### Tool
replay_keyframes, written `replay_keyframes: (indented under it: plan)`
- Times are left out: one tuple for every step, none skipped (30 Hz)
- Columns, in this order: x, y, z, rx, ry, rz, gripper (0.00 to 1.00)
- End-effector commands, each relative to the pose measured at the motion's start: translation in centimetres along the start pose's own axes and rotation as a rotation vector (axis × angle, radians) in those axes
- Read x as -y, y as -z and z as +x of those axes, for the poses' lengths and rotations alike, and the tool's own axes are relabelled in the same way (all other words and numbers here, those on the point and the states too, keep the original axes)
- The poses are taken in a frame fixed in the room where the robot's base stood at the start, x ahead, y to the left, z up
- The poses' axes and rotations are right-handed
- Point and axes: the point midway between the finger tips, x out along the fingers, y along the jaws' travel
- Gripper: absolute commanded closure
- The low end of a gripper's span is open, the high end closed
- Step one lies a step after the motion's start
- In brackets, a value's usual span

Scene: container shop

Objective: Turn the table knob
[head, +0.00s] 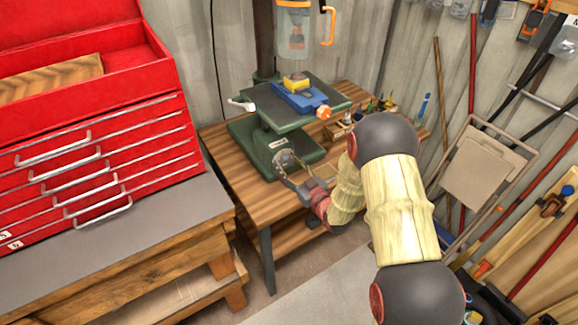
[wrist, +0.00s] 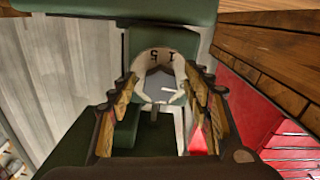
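The green drill press (head: 262,150) stands on a wooden table. A pale round knob (head: 285,161) sits on the near side of its base column. My gripper (head: 290,172) reaches it from the lower right, with its fingertips at the knob. In the wrist view, the knob (wrist: 146,65) shows a pale ring with a dark, grey-blue middle. The fingers of my gripper (wrist: 160,80) stand apart, one on each side of it. I cannot tell whether they touch the knob.
The drill press's work table (head: 262,101) holds a blue vise (head: 300,97) above my gripper. A red toolbox (head: 110,165) stands on a grey-topped bench (head: 125,245) at left. A folded chair (head: 480,170) and long tools lean at right.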

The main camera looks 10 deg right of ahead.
Motion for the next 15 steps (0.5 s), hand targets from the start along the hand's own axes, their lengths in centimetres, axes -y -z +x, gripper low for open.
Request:
replay_keyframes:
  plan:
    - [0.00,0.00,-0.01,0.000,0.000,0.000,0.55]
    - [0.00,0.00,-0.01,0.000,0.000,0.000,0.57]
    - [0.00,0.00,-0.01,0.000,0.000,0.000,0.59]
    - [0.01,-0.01,-0.02,0.000,0.000,0.000,0.61]
    - [0.01,-0.01,-0.02,0.000,0.000,0.000,0.62]
    - [0.00,-0.01,-0.02,0.000,0.000,0.000,0.65]
    - [0.01,-0.01,-0.02,0.000,0.000,0.000,0.66]
    - [0.01,-0.01,-0.02,0.000,0.000,0.000,0.68]
    - [0.01,-0.01,-0.02,0.000,0.000,0.000,0.70]
    - [0.01,-0.01,-0.02,0.000,0.000,0.000,0.72]
    - [0.01,-0.01,-0.02,0.000,0.000,0.000,0.74]
    - [0.01,-0.01,-0.02,0.000,0.000,0.000,0.76]
    - [0.01,-0.01,-0.02,0.000,0.000,0.000,0.78]
    - [0.01,-0.01,-0.02,0.000,0.000,0.000,0.79]
    - [0.01,-0.01,-0.02,0.000,0.000,0.000,0.82]
